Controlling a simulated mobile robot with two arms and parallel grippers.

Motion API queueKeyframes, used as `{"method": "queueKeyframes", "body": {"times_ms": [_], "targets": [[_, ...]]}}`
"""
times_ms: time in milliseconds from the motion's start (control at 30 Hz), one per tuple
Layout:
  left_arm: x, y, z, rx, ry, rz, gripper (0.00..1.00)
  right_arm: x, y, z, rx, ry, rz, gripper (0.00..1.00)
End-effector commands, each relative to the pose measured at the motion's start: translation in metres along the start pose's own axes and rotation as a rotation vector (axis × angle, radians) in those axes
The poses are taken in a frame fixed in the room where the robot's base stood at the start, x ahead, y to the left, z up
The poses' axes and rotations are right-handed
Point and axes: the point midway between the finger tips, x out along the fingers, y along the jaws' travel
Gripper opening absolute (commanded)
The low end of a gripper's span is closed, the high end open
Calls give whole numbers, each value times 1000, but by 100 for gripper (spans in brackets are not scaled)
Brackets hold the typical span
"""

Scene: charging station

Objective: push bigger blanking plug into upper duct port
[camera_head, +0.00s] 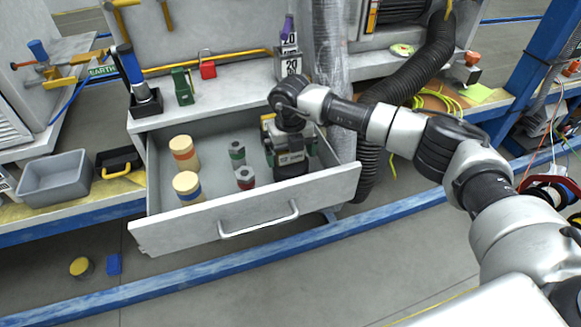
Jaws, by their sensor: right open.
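A drawer (330,188) stands pulled out below a grey worktop. On its left are two wide cream-topped cylinders, one with an orange band (183,153) and one with a blue band (187,187). Two narrower grey cylinders, one green-banded (237,153) and one red-banded (245,178), stand nearer the middle. I cannot tell which of these is the bigger blanking plug. My right gripper (291,172) is open and points down into the drawer, right of the grey cylinders. Its fingertips and anything between them are hard to make out. My left gripper is out of view. I cannot identify the upper duct port.
A black ribbed hose (425,65) and a pale hose (329,70) hang beside the drawer's right end. A green padlock (183,86) and a red padlock (207,66) are on the worktop. A grey bin (55,178) stands at left. The drawer handle (260,220) juts forward.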

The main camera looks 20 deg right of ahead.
Motion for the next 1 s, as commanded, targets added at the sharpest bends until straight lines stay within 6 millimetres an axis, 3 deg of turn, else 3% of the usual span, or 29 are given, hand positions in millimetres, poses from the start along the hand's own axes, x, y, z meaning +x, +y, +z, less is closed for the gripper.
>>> {"method": "queueKeyframes", "body": {"times_ms": [100,533,800,1000], "targets": [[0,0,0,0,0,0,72,-1,0,0,0,0,0,98],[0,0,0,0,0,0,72,-1,0,0,0,0,0,34],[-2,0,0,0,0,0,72,-6,0,1,0,-2,0,34],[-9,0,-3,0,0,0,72,-40,0,1,-1,-4,1,34]]}}
